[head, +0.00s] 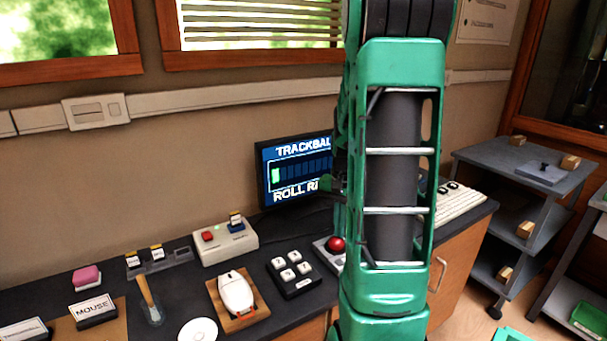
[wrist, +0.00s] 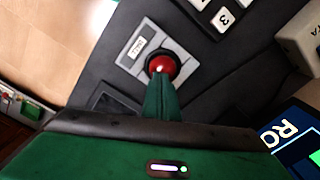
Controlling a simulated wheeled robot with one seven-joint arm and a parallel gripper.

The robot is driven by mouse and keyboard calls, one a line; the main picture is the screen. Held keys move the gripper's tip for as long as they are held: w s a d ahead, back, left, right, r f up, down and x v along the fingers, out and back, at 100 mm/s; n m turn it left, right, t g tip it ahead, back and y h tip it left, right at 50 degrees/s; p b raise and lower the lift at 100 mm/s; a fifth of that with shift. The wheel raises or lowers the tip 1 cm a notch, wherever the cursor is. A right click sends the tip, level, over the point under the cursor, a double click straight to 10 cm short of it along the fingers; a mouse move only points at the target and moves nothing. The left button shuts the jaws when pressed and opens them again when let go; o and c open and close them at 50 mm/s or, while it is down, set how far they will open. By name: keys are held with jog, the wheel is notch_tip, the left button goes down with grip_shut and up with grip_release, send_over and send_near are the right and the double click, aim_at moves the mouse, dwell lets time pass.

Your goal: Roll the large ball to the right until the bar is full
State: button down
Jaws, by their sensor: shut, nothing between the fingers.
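The large ball (head: 337,244) is red and sits in a grey trackball housing (head: 323,255) on the dark bench, partly hidden by my arm in the head view. In the wrist view the red ball (wrist: 161,66) shows in its black ring, with a small label on the housing beside it. My gripper (wrist: 160,84) is shut and empty, its tips at or just over the near edge of the ball; I cannot tell whether they touch. The screen (head: 295,170) reads "TRACKBAL" and "ROLL RI", cut off by my arm, over a bar with one lit segment at the left.
A keypad (head: 292,275) with several white keys and a white mouse (head: 236,292) on a wooden pad stand left of the ball. A beige box (head: 224,243) with a red button is behind them. A white keyboard (head: 458,203) lies to the right.

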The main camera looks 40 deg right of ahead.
jog(key=shift+d+r, duration=0.1)
jog(key=shift+r, duration=0.05)
dwell(0.3)
jog(key=shift+r, duration=0.6)
jog(key=shift+w+a, duration=0.25)
jog(key=shift+a, duration=0.8)
jog(key=shift+f, duration=0.75)
jog(key=shift+s+d+r, duration=0.1)
jog(key=shift+d, duration=0.15)
dwell(0.4)
jog(key=shift+s+d, duration=0.15)
jog(key=shift+d, duration=0.4)
jog(key=shift+d, duration=0.25)
dwell(0.3)
jog(key=shift+r, duration=0.1)
dwell(0.4)
